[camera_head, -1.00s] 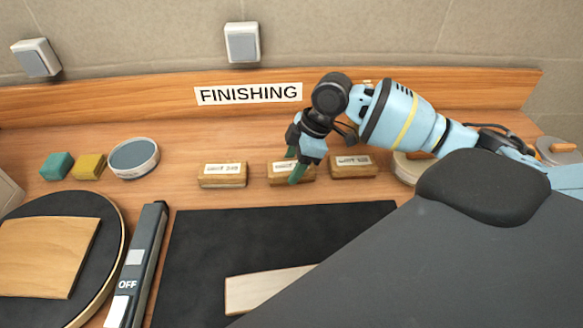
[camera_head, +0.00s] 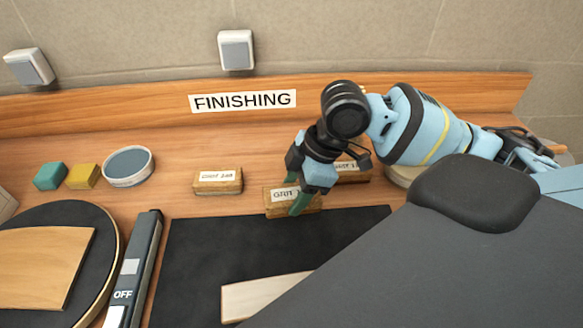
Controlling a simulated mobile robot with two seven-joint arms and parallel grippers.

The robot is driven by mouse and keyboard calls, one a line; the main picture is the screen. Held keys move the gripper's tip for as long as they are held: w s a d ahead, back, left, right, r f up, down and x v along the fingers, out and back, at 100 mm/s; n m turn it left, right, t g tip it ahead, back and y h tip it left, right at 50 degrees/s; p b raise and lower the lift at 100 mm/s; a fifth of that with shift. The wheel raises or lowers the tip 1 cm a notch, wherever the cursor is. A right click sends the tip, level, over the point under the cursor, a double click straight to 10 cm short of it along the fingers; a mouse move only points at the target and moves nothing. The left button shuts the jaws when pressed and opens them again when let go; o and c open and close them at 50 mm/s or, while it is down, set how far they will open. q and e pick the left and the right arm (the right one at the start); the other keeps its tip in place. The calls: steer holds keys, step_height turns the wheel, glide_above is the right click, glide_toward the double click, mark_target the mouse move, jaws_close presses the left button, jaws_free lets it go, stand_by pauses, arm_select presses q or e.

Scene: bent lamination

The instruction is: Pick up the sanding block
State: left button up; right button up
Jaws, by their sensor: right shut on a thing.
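Several wooden sanding blocks with white grit labels are in the head view. The middle sanding block (camera_head: 276,205) is between the green fingertips of my right gripper (camera_head: 297,200), which is shut on it. This block is nearer to me than the other two, by the back edge of the black mat. The gripper hides its right part. The left sanding block (camera_head: 218,182) lies on the bench. The right sanding block (camera_head: 353,174) is partly hidden behind my right gripper. My left gripper is not in view.
A black mat (camera_head: 200,260) with a pale wood strip (camera_head: 260,296) lies in front. At left are a round black disc with a wood panel (camera_head: 42,268), a switch bar marked OFF (camera_head: 135,270), a round tin (camera_head: 128,167), and teal (camera_head: 50,176) and yellow (camera_head: 83,176) blocks.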

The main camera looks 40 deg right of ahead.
steer(key=s+a, duration=0.1)
steer(key=s, duration=0.2)
steer(key=s+a, duration=0.1)
steer(key=s, duration=0.1)
steer(key=shift+a+r, duration=0.25)
steer(key=shift+a, duration=0.1)
